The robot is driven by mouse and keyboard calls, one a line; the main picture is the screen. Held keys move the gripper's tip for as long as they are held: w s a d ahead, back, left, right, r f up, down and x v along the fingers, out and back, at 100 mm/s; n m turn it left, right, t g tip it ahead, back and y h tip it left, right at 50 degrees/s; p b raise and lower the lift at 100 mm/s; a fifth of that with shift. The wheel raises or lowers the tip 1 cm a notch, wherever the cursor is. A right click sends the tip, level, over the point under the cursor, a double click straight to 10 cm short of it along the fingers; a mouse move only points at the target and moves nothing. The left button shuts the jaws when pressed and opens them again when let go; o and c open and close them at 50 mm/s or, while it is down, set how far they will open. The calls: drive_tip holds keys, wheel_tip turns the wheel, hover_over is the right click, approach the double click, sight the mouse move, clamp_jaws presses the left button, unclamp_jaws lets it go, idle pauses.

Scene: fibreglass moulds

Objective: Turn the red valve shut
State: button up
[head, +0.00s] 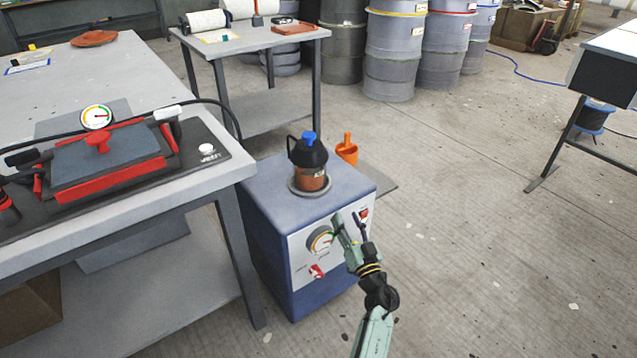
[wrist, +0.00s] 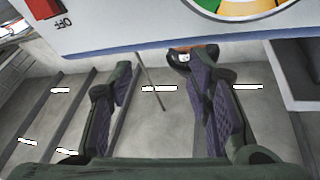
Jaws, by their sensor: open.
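The red valve (head: 317,271) is a small red handle low on the white front panel (head: 300,262) of a blue cabinet. It sits below a round dial gauge (head: 320,240). My gripper (head: 347,218) is open and empty in front of the panel, above and to the right of the valve and overlapping the gauge's right side. The wrist view shows both fingers apart (wrist: 160,78) with nothing between their pads. The panel fills the top of that view, with part of the gauge (wrist: 245,8) and a red switch marked OFF (wrist: 43,8); the valve is out of it.
A blue-topped pot (head: 309,165) stands on the cabinet, with an orange container (head: 347,149) behind it. The workbench (head: 160,225) at left holds a red-and-grey mould (head: 110,165). A red switch (head: 364,214) is right of my gripper.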

drive_tip(key=a+r+n+y, duration=0.1)
drive_tip(key=a+r, duration=0.3)
drive_tip(key=r, duration=0.2)
drive_tip(key=w+a+r+n+t+y, duration=0.1)
drive_tip(key=a+r, duration=0.3)
drive_tip(key=r, duration=0.3)
drive_tip(key=shift+w+a+r+n+t+y, duration=0.15)
drive_tip(key=shift+a+r+n+t+y, duration=0.15)
drive_tip(key=shift+n+y, duration=0.1)
